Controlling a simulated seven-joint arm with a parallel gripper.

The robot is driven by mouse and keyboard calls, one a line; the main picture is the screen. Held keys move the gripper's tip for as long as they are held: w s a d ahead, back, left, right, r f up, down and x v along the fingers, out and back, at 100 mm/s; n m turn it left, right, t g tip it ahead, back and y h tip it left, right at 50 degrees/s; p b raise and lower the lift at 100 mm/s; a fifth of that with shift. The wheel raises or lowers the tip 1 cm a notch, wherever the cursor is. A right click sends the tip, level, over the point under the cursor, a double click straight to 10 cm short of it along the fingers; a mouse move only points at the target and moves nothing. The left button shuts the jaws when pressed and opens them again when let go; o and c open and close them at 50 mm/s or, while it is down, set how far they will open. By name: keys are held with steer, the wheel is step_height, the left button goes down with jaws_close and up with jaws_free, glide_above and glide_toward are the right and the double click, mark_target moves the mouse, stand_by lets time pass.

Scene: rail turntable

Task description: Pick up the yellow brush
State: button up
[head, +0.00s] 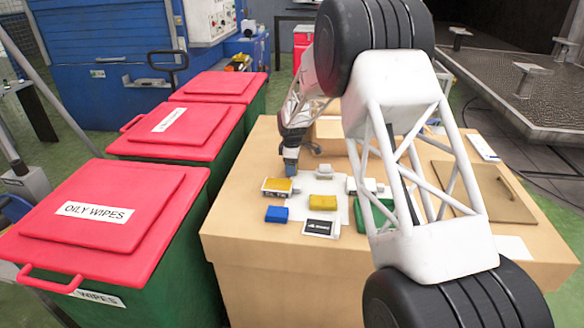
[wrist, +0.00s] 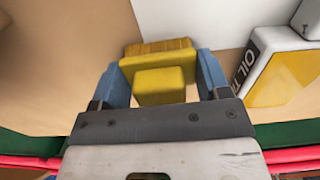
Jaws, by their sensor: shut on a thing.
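The yellow brush (wrist: 160,84) has a yellow block body and a wood-coloured part (wrist: 158,47) at its far end. In the wrist view it sits between the two blue fingers of my gripper (wrist: 163,80), which is shut on it. In the head view my gripper (head: 291,168) points down over the back left of the table, just behind a white and yellow oil container. I cannot make out the brush there. Whether it touches the table is unclear.
The oil container (head: 278,187) lies close by and also shows in the wrist view (wrist: 285,68). A yellow block (head: 322,202), a blue block (head: 276,214) and a green item (head: 375,216) are nearer. Red-lidded bins (head: 120,215) stand left of the table (head: 240,225).

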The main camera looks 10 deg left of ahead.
steer(key=shift+r, duration=0.1)
steer(key=shift+r, duration=0.65)
step_height(320, 180, up, 2)
steer(key=shift+r, duration=0.1)
steer(key=s+d, duration=0.1)
steer(key=s, duration=0.4)
steer(key=s+d+r, duration=0.1)
steer(key=s+d, duration=0.1)
steer(key=s, duration=0.3)
steer(key=s+d, duration=0.2)
steer(key=s, duration=0.3)
steer(key=shift+s+r, duration=0.1)
steer(key=shift+r, duration=0.05)
steer(key=o, duration=0.3)
steer(key=shift+c, duration=0.6)
steer(key=shift+d, duration=0.1)
